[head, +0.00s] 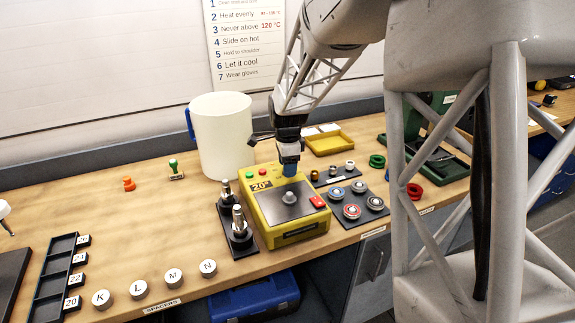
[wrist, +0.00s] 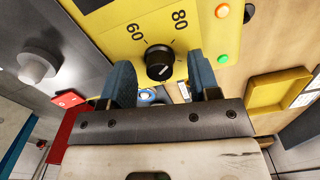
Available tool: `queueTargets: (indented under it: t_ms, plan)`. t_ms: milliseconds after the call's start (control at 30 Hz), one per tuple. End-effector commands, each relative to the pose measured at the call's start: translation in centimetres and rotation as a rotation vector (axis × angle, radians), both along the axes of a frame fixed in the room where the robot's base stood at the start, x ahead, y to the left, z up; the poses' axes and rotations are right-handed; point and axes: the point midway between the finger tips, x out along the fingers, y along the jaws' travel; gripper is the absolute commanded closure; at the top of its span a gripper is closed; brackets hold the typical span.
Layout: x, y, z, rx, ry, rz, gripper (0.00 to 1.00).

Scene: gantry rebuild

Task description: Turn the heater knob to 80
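The yellow heater (head: 283,240) stands on the bench. Its display (head: 261,186) reads 20°. In the wrist view, the black heater knob (wrist: 159,60) sits on the yellow panel (wrist: 120,15) below the printed marks 60 and 80. A short white line shows on the knob; I cannot tell exactly which mark it points to. My gripper (wrist: 160,72) is open, with one blue fingertip on each side of the knob and a small gap visible on both sides. In the head view, my gripper (head: 290,170) is at the heater's back edge and hides the knob.
A metal cone (head: 290,197) and a red switch (head: 318,201) are on the heater. A black stand (head: 237,240) with metal pins is close left, a tray of round parts (head: 368,217) close right. A white jug (head: 222,140) and yellow tray (head: 333,145) stand behind.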

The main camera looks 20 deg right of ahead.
Motion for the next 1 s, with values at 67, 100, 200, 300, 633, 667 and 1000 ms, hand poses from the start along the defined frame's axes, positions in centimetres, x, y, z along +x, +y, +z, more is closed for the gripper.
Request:
queueTargets:
  t_ms: [67, 100, 200, 300, 633, 667, 1000]
  plan:
    - [0.0, 0.0, 0.0, 0.000, 0.000, 0.000, 0.44]
    - [0.0, 0.0, 0.0, 0.000, 0.001, 0.000, 0.44]
    - [0.0, 0.0, -0.1, 0.000, 0.001, 0.000, 0.44]
    - [0.0, 0.0, 0.0, 0.000, 0.001, 0.000, 0.44]
    - [0.0, 0.0, 2.5, 0.000, -0.001, 0.000, 0.44]
    - [0.0, 0.0, 2.9, 0.000, -0.001, 0.000, 0.44]
    - [0.0, 0.0, 6.9, 0.000, -0.001, 0.000, 0.44]
